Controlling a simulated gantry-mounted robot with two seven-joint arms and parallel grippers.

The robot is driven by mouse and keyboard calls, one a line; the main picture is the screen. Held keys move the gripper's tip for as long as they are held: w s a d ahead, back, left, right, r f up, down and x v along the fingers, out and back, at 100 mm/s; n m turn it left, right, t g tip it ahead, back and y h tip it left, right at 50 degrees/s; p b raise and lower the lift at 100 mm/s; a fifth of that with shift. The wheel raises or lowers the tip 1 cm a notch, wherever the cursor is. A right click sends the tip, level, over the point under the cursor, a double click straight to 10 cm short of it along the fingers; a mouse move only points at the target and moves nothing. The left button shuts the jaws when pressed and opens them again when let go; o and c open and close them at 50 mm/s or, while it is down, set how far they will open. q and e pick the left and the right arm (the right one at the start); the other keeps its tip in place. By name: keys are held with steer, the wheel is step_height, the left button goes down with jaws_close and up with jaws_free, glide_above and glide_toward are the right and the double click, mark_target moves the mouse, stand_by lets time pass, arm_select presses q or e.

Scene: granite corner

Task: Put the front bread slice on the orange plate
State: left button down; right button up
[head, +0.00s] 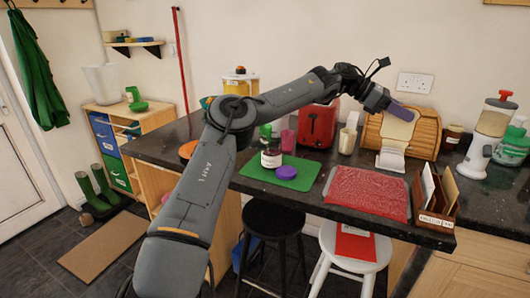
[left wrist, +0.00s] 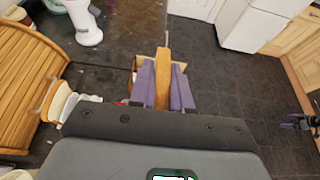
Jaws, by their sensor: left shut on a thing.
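My left gripper (head: 401,111), with purple fingers, is shut on a bread slice (head: 397,128) in front of the bread bin. In the left wrist view, the slice's brown edge (left wrist: 163,78) stands between the two fingers. Other pale bread slices (head: 391,159) are below it at the bin's mouth; they also show in the left wrist view (left wrist: 66,105). The orange plate (head: 187,150) lies at the counter's left, mostly hidden behind my left arm. A small dark and purple shape at the left wrist view's right edge looks like my right gripper (left wrist: 302,122); its jaws are unclear.
The wooden bread bin (head: 427,130) stands at the back right. A red tray (head: 367,194), a letter rack (head: 436,204), a green mat (head: 309,175) with a jar (head: 271,158) and purple lid (head: 286,173), and a red toaster (head: 318,125) occupy the counter.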

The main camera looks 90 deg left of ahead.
arm_select(q)
steer(key=s+d+f+n+y, duration=0.1)
steer(key=d+f, duration=1.1)
steer(key=d, duration=0.3)
steer(key=s+d+f+n+t+y, duration=0.1)
steer(key=s+d+f, duration=0.1)
steer(key=d+f, duration=1.05)
steer(key=s+d+f, duration=0.1)
steer(key=d+f, duration=0.9)
steer(key=d, duration=0.6)
steer(key=s+a+r+n+y, duration=0.1)
steer(key=a+n+y, duration=0.3)
steer(key=a, duration=1.5)
steer(key=shift+s+a+t+y, duration=0.3)
steer(key=shift+s+t+y, duration=0.1)
steer(key=shift+s+y, duration=0.15)
arm_select(e)
steer(key=shift+w+a, duration=0.4)
steer(key=shift+a, duration=0.1)
arm_select(q)
steer(key=shift+s+a+f, duration=0.1)
steer(key=shift+s+f, duration=0.05)
steer(key=shift+f, duration=0.2)
arm_select(e)
steer(key=shift+d, duration=0.1)
arm_select(q)
steer(key=shift+f, duration=0.1)
